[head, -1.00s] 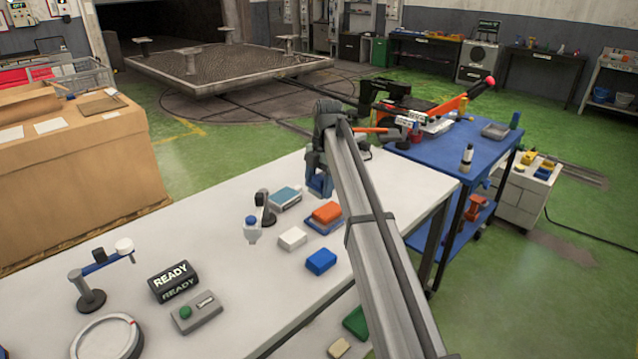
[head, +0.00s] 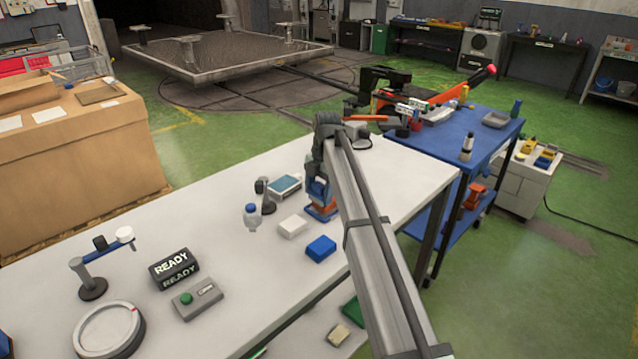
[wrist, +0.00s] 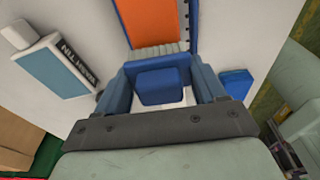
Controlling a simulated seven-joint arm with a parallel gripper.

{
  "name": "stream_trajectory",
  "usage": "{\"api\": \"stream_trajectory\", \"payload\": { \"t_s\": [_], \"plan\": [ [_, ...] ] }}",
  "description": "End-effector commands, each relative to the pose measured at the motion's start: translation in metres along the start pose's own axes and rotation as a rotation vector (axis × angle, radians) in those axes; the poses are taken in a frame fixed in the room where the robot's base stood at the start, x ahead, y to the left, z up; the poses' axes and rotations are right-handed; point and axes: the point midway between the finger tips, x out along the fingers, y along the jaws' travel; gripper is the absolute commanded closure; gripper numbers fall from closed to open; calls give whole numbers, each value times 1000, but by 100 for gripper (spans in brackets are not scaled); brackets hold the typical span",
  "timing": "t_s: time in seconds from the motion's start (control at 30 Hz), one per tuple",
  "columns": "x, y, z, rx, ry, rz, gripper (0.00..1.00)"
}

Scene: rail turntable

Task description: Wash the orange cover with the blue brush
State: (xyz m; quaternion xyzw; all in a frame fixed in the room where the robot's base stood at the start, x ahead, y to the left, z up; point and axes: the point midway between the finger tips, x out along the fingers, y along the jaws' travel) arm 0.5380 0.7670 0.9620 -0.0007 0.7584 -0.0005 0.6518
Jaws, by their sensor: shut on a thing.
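My gripper (head: 318,192) is shut on the blue brush (wrist: 162,86), whose blue block sits between the two fingers in the wrist view. The brush's pale bristles (wrist: 158,52) overlap the near end of the orange cover (wrist: 145,20). I cannot tell whether they touch it. The cover lies on a blue base (wrist: 193,22). In the head view, the gripper hides most of the cover, with a sliver of orange (head: 322,214) showing below it on the white table (head: 225,305).
A white block (head: 292,226) and a blue block (head: 321,248) lie close to the cover. A teal-topped box (head: 285,186) and a small bottle (head: 251,217) stand left of it. A READY sign (head: 174,268) and a green-button box (head: 197,298) are further left.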

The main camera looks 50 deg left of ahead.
Motion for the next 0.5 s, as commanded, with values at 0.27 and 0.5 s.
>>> {"api": "stream_trajectory", "payload": {
  "t_s": [0.27,0.5],
  "plan": [
    [11,2,21,1,-1,1,59],
    [8,2,42,1,-1,1,59]
  ]
}}
